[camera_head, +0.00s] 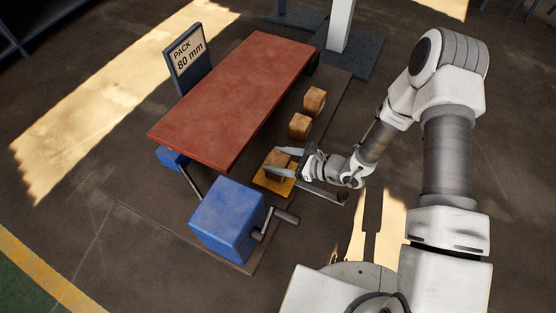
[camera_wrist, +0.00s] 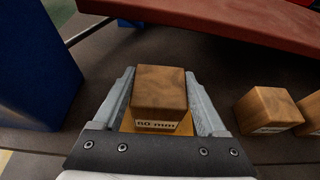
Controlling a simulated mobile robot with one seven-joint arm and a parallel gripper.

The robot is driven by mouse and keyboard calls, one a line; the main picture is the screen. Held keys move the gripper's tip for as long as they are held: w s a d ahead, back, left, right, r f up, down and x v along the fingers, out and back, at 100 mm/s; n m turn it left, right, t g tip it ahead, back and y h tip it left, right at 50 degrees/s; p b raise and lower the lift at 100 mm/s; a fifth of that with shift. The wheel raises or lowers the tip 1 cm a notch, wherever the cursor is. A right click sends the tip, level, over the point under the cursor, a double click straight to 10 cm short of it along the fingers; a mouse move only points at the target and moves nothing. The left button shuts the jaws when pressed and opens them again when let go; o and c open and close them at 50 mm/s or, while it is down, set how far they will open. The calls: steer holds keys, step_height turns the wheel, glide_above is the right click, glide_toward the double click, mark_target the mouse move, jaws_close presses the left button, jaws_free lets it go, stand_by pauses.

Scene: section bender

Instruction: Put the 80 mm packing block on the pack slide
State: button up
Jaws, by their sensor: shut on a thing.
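My gripper (camera_head: 283,165) is shut on a wooden block (camera_head: 277,166), with one finger on each side of it. In the wrist view the block (camera_wrist: 158,90) sits between the fingers, upright. Its front label ends in "0 mm"; the first digit is not clear, perhaps 5 or 8. Directly below it is an orange-yellow plate (camera_head: 266,186), seemingly the pack slide, whose edge also shows beneath the block in the wrist view (camera_wrist: 185,124). I cannot tell whether the block touches the plate. A sign (camera_head: 188,57) reads "PACK 80 mm".
Two more wooden blocks (camera_head: 299,126) (camera_head: 315,101) stand in a row behind the plate; their labels are unreadable. A long red slab (camera_head: 235,95) lies to the left, above the base. A blue box (camera_head: 227,218) with a crank handle stands in front.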

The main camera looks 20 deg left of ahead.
steer(key=shift+r, duration=0.1)
steer(key=o, duration=1.4)
steer(key=shift+o, duration=0.2)
steer(key=shift+d+r, duration=0.2)
steer(key=shift+d, duration=0.05)
steer(key=p+v, duration=0.3)
steer(key=v, duration=0.8)
steer(key=shift+d, duration=0.25)
